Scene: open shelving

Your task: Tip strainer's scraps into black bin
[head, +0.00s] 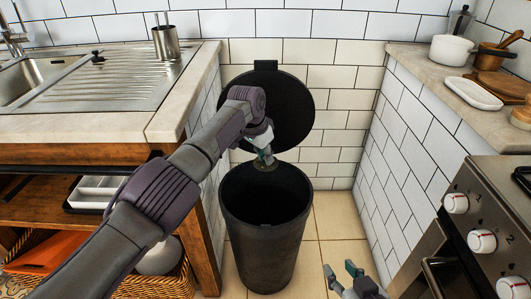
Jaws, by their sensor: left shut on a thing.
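The black bin (266,245) stands on the floor between the counter and the stove side. Its round lid (290,105) is raised at the back, and the inside looks dark. My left gripper (264,158) is above the back part of the bin's opening, pointing down. It is shut on a small, dark, round thing, seemingly the strainer (265,165), which is partly hidden by the fingers. Any scraps in it are too small to tell. My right gripper (342,272) is low at the bottom edge, right of the bin, with its fingers apart and empty.
A steel sink (45,70) with a drainboard and a metal cup (166,43) is at the left. A stove (480,225) and a counter with a white pot (452,50) are at the right. Tiled walls close in the bin's back and right side.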

